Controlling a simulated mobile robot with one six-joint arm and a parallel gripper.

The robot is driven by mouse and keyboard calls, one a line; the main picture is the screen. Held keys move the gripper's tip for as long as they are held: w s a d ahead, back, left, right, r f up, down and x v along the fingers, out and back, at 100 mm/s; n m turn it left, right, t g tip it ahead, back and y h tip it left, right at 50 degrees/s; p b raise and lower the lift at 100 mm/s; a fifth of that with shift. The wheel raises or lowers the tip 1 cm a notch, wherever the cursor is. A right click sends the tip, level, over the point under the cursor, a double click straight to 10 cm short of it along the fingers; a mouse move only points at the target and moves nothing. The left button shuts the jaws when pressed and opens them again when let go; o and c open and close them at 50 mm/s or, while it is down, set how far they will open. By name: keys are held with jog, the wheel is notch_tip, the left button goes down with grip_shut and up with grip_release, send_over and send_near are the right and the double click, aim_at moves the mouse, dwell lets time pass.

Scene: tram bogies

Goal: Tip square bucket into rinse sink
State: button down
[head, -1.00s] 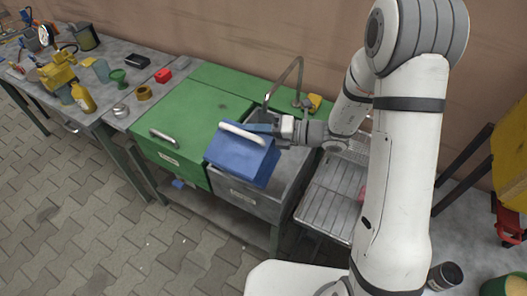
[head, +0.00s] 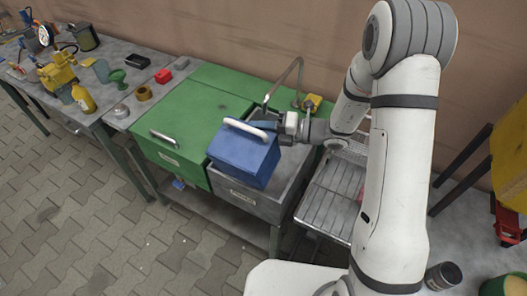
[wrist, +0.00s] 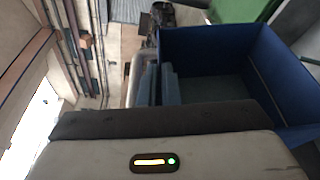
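The square bucket (head: 243,161) is blue with a white bar handle (head: 246,130). It hangs tilted over the left part of the grey rinse sink (head: 255,205), overlapping its left rim in the head view. My gripper (head: 267,126) reaches in from the right and is shut at the bucket's handle side; the exact grip is partly hidden. In the wrist view, the open blue bucket (wrist: 285,75) lies just beyond the gripper fingers (wrist: 160,85). A greyish-teal surface shows inside it; I cannot tell whether that is liquid or the floor. The sink's inside is mostly hidden.
A curved tap (head: 285,80) rises behind the sink. A green lidded unit (head: 190,115) adjoins it on the left, and a ribbed drainboard (head: 335,190) on the right. A cluttered grey bench (head: 120,80) stands farther left.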

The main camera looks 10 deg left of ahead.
jog(key=shift+w+d+f+m+p, duration=0.15)
jog(key=shift+w+m+p, duration=0.1)
jog(key=shift+w, duration=0.2)
jog(key=shift+w+d+f+m+p, duration=0.15)
jog(key=shift+w+d+p, duration=0.1)
jog(key=shift+w, duration=0.2)
jog(key=shift+w+d+f+m+p, duration=0.1)
jog(key=shift+w+m+p, duration=0.15)
jog(key=shift+w, duration=0.2)
dwell(1.3)
notch_tip(320, 180, up, 6)
jog(key=w+m+y+p, duration=0.1)
jog(key=w+m+p, duration=0.1)
jog(key=p, duration=0.4)
jog(key=shift+w+d+f, duration=0.25)
jog(key=shift+w+d, duration=0.05)
jog(key=shift+d, duration=0.15)
dwell(2.4)
jog(key=s+f+n+b, duration=0.1)
jog(key=s+b, duration=0.1)
jog(key=s+a+f+n+b, duration=0.1)
jog(key=f+b, duration=0.1)
jog(key=b, duration=0.1)
jog(key=s+a+f+n+h+b, duration=0.1)
jog(key=s+b, duration=0.1)
jog(key=shift+s+f+n+b, duration=0.2)
jog(key=shift+s+n+b, duration=0.05)
jog(key=shift+s+b, duration=0.1)
jog(key=shift+f, duration=0.15)
